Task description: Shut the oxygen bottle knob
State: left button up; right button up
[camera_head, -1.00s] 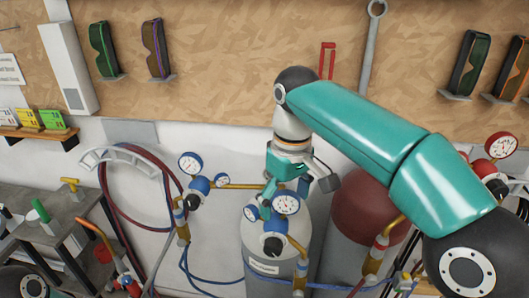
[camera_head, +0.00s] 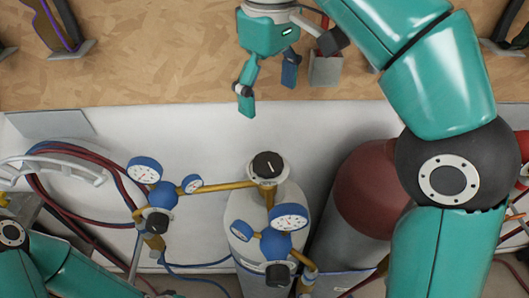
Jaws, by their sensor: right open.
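The oxygen bottle (camera_head: 238,211) is a pale grey cylinder standing below the middle of the head view. Its black knob (camera_head: 267,165) sits on top, on a brass valve, with a white mark on its face. Blue regulators with white gauges (camera_head: 289,217) hang in front of the bottle and to its left. My right gripper (camera_head: 267,100) is open and empty, pointing down above the knob, clearly apart from it in the picture. My left arm shows only in part at the lower left; its gripper is out of view.
A dark red cylinder (camera_head: 366,190) stands right of the bottle, partly behind my right arm. Red and blue hoses (camera_head: 75,169) hang on a white holder at the left. A wooden board (camera_head: 150,75) covers the wall behind.

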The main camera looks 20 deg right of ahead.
jog(key=b, duration=0.3)
send_near(268, 161)
notch_tip(268, 161, down, 8)
jog(key=shift+r+b, duration=0.15)
jog(key=shift+b, duration=0.55)
jog(key=shift+f, duration=0.65)
jog(key=shift+c, duration=0.3)
jog(key=c, duration=1.1)
